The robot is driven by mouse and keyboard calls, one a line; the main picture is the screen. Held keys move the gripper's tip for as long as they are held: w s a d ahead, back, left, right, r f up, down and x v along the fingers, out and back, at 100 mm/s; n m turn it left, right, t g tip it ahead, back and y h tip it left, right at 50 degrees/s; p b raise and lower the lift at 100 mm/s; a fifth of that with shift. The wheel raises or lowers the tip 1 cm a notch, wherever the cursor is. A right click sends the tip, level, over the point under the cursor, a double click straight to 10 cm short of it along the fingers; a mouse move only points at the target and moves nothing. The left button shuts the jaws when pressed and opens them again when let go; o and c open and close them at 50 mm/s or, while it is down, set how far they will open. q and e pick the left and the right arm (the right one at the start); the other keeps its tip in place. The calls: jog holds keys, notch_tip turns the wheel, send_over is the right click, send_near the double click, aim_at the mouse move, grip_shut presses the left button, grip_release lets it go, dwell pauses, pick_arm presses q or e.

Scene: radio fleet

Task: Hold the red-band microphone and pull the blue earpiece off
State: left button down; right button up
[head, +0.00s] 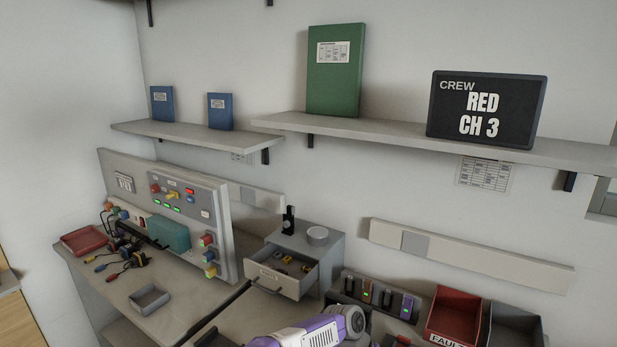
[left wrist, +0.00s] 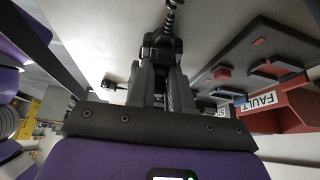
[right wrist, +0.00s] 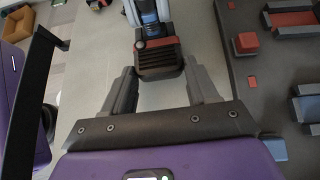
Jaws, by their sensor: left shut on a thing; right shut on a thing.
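In the right wrist view, the red-band microphone (right wrist: 160,66) is a dark ribbed block with a red band across its far edge. My right gripper (right wrist: 160,78) is shut on it. A blue piece (right wrist: 149,20) shows just beyond the band, between grey and dark parts; I cannot tell whether it is the blue earpiece. In the left wrist view, my left gripper (left wrist: 162,60) has its jaws close together on a dark piece (left wrist: 161,42) with a coiled cord (left wrist: 172,16). No blue shows on that piece. Neither pair of fingertips shows clearly in the head view.
A red FAULT bin (head: 454,315) stands at the lower right beside a grey bin (head: 516,325). A slotted rack (head: 378,296) is left of them. An open drawer (head: 281,273) juts out. A CREW RED CH 3 sign (head: 487,108) stands on the shelf.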

pick_arm(q)
jog(key=shift+r, duration=0.15)
notch_tip(320, 180, up, 7)
dwell(1.9)
dwell(1.0)
pick_arm(e)
jog(key=o, duration=0.9)
jog(key=v, duration=1.2)
